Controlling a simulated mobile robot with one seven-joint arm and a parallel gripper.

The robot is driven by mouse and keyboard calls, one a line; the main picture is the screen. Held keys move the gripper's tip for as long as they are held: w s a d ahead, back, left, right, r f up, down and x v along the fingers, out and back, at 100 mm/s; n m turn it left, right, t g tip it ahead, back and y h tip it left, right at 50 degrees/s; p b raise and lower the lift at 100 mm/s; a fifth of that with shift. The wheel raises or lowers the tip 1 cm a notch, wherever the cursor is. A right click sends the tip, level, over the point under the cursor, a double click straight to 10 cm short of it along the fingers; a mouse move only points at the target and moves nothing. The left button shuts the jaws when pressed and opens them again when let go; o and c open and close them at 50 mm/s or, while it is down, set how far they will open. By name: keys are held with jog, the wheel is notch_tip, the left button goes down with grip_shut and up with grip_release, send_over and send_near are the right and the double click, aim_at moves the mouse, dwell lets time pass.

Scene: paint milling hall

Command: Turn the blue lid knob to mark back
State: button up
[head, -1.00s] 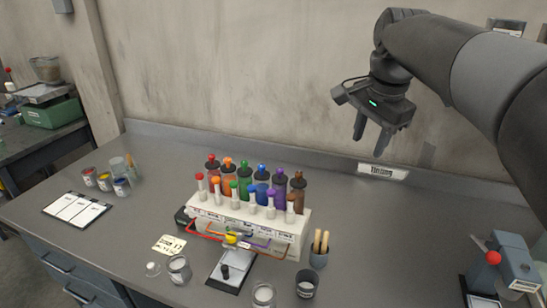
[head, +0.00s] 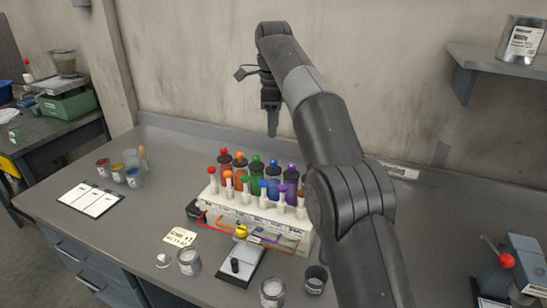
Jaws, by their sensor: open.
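A white rack (head: 222,208) stands on the bench with a row of dark-capped colored bottles behind and a row of white stems with colored knobs in front. Blue shows twice: a blue-topped bottle (head: 273,168) in the back row and a small blue knob (head: 264,184) on a front stem. I cannot tell which is the lid knob, and no marks are readable at this size. My gripper (head: 272,134) hangs fingers down, empty, above and behind the back row. Its fingers show edge-on, so the gap is hidden. My arm covers the rack's right end.
A clipboard (head: 91,199) and small paint cups (head: 118,174) stand at left. Jars (head: 189,262), a dark cup (head: 315,280) and a small tray device (head: 243,264) are in front of the rack. A wall shelf (head: 490,60) and a red-knobbed device (head: 507,262) are at right.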

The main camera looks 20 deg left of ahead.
aim_at(274, 160)
jog(key=shift+f, duration=5.4)
jog(key=shift+c, duration=0.2)
grip_shut()
